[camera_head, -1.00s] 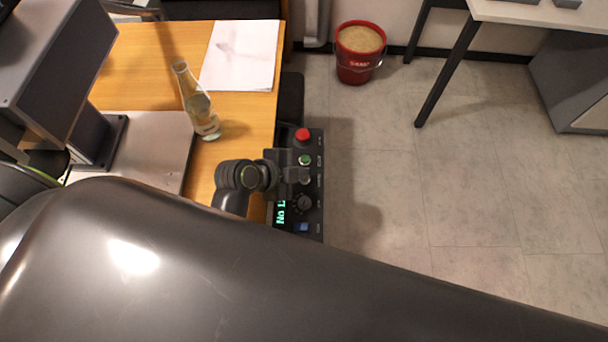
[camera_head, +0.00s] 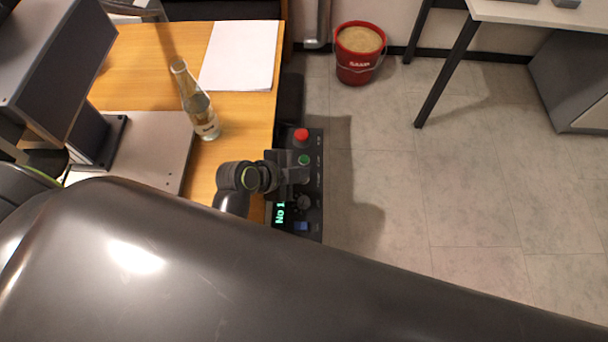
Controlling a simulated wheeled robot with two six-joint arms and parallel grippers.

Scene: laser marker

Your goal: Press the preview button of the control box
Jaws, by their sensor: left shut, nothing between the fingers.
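The black control box (camera_head: 313,215) is at the right edge of the wooden table. From far to near it shows a red button (camera_head: 301,135), a green button (camera_head: 304,160), a dark knob (camera_head: 304,202) and a blue button (camera_head: 301,226). A green-lit display (camera_head: 280,213) is on its left part. My left gripper (camera_head: 303,175) is shut and empty over the middle of the box, between the green button and the knob. It hides that part of the panel, so I cannot tell whether it touches a button. My right gripper is out of view.
A glass bottle (camera_head: 204,118) stands on the wooden table (camera_head: 140,65) by a grey plate (camera_head: 160,140). White paper (camera_head: 240,55) lies at the back. A dark machine (camera_head: 50,60) is at left. A red bucket (camera_head: 358,60) stands on the open floor.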

